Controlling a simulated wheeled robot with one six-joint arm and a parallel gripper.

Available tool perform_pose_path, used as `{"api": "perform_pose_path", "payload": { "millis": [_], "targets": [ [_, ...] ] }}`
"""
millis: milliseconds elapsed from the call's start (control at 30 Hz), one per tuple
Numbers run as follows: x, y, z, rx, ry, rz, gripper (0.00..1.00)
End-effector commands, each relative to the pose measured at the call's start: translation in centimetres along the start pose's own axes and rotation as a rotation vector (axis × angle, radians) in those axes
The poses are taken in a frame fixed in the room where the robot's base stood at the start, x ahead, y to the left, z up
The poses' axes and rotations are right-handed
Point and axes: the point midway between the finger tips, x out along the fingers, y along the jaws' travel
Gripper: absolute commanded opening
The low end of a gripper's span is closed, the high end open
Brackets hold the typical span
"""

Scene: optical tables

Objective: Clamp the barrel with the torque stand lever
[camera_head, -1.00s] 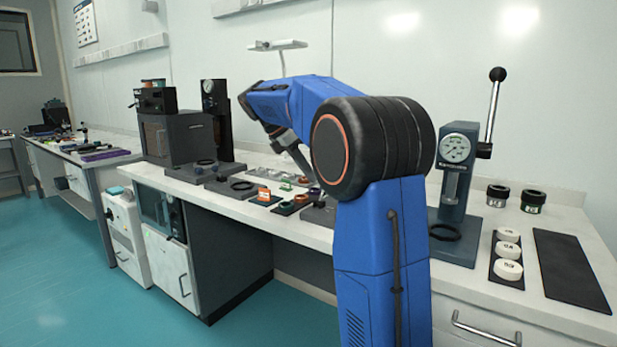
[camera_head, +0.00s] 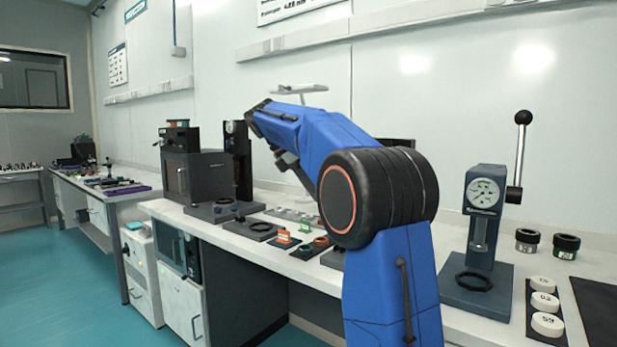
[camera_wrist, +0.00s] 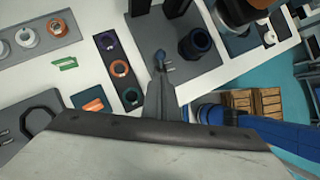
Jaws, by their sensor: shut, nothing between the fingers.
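The blue-grey torque stand (camera_head: 484,230) stands on the bench at the right of the head view. It has a round dial (camera_head: 483,192) and a lever (camera_head: 519,155) with a black ball on top, which stands almost upright. A dark ring lies on its base. I cannot tell for sure which thing is the barrel; a dark cylinder with a blue rim (camera_wrist: 195,45) stands on a grey plate in the wrist view. My gripper (camera_wrist: 162,78) is shut and empty above the bench, left of that cylinder. In the head view my arm hides the gripper's tips.
Two dark jars (camera_head: 566,246) and white round discs (camera_head: 546,303) on a dark strip are right of the stand. A dark mat (camera_head: 600,310) lies at the right edge. Boxy equipment (camera_head: 200,178), plates and coloured rings fill the bench to the left. Teal floor (camera_head: 60,290) is clear in front.

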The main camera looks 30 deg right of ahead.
Motion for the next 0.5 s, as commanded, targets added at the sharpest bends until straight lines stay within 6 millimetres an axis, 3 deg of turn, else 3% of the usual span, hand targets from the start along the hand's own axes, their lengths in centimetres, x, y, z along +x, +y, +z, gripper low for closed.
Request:
{"api": "perform_pose_path", "payload": {
  "millis": [200, 500],
  "targets": [
    [-3.0, 0.8, 1.3, 0.0, -0.001, 0.002, 0.0],
    [-4.8, 1.2, 2.1, 0.0, 0.0, 0.0, 0.0]
  ]
}}
